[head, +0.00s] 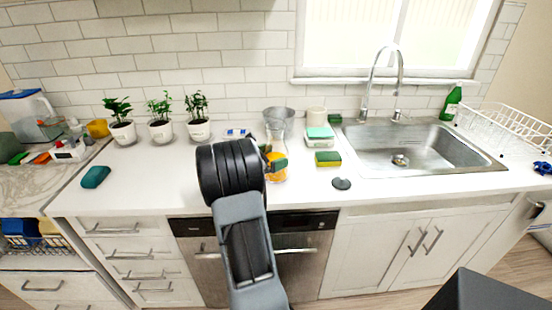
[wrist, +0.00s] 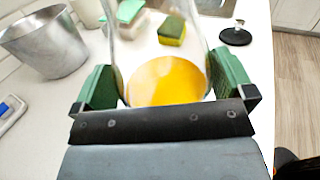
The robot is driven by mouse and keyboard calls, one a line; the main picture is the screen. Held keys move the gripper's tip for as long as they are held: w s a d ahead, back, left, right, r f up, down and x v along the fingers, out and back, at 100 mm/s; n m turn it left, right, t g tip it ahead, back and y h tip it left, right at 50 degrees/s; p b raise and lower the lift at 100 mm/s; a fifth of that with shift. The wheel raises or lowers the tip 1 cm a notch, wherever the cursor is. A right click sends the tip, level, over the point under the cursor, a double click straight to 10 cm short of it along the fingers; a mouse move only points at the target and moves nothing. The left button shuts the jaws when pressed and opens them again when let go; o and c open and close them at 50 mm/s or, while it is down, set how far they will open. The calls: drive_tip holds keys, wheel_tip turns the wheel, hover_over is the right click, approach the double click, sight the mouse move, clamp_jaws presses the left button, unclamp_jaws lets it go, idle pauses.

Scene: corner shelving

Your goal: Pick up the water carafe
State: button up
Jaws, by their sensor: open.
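The water carafe is a clear glass vessel with an orange-yellow lower part. It stands on the white counter, left of the sink, in the head view (head: 275,136). In the wrist view the carafe (wrist: 165,82) fills the middle, directly in front of the palm. My gripper (wrist: 166,86) is open, with one green finger pad on each side of the carafe's lower body. I cannot tell whether either pad touches the glass. In the head view my arm hides part of the carafe's left side, and a green fingertip shows at its right.
A metal bucket (wrist: 45,45) stands close behind the carafe. Sponges (head: 328,158) and a dark round stopper (head: 341,184) lie to the right, before the sink (head: 420,146). Three potted plants (head: 160,125) stand at left. The counter front left is mostly clear.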

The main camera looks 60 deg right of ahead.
drive_tip(key=shift+s+d, duration=0.2)
drive_tip(key=shift+d, duration=0.15)
drive_tip(key=c, duration=1.5)
drive_tip(key=shift+o, duration=0.2)
drive_tip(key=shift+w+r, duration=0.1)
